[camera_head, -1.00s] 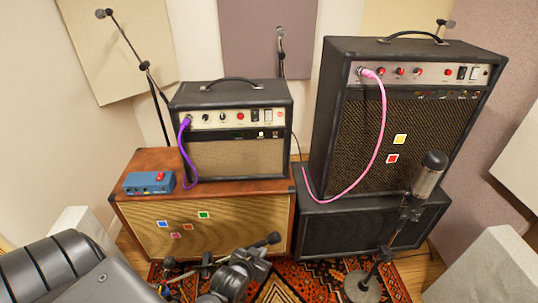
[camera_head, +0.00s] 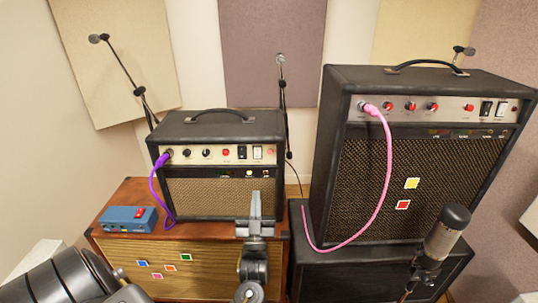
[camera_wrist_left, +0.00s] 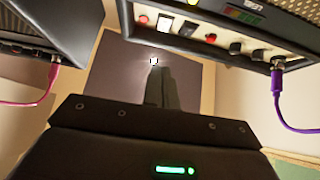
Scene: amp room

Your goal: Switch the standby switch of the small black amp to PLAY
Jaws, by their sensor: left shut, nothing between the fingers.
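The small black amp (camera_head: 178,131) stands on a brown cabinet. Its light control panel has a black rocker switch (camera_head: 242,152) and a white one (camera_head: 257,152), right of the knobs. Which is the standby switch, and their labels, I cannot read. In the left wrist view the panel appears upside down at upper right, with the black switch (camera_wrist_left: 187,29) and white switch (camera_wrist_left: 164,23). My left gripper (camera_head: 255,198) is shut and empty, pointing up before the amp's lower right front, below the switches. My right gripper is not in view.
A purple cable (camera_head: 155,187) plugs into the small amp's left. A blue pedal (camera_head: 128,219) sits on the brown cabinet (camera_head: 210,267). A larger black amp (camera_head: 335,150) with a pink cable (camera_head: 388,160) stands at right. A microphone (camera_head: 446,232) is in front of it.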

